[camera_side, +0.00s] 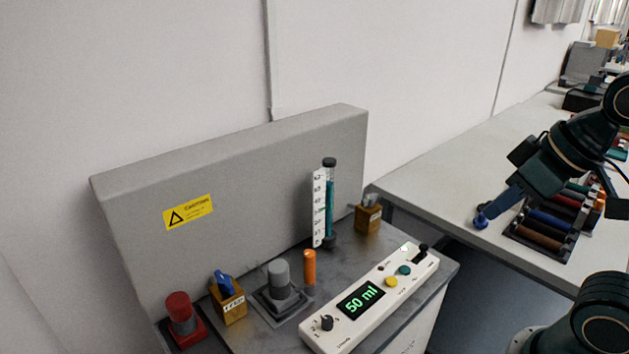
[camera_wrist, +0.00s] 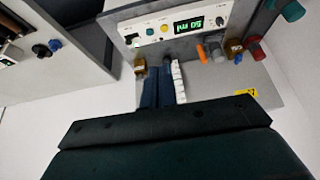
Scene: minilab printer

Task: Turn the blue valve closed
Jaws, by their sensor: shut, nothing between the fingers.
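The blue valve (camera_side: 224,284) is a small blue handle on a brass-coloured block at the left of the grey machine top. It also shows small in the wrist view (camera_wrist: 236,48), at the upper right. My gripper (camera_side: 488,212) is far to the right of it in the side view, raised, with its blue fingers pointing down and left. In the wrist view the fingers (camera_wrist: 164,74) are together and empty, well apart from the valve. The exact angle of the handle is hard to read.
A red knob (camera_side: 181,312), a grey knob (camera_side: 279,280) and an orange cylinder (camera_side: 309,267) stand near the valve. A white control panel (camera_side: 345,315) reads 50 ml. A tall tube (camera_side: 329,200) and another brass block (camera_side: 368,219) stand behind. A grey backboard (camera_side: 250,190) rises behind them.

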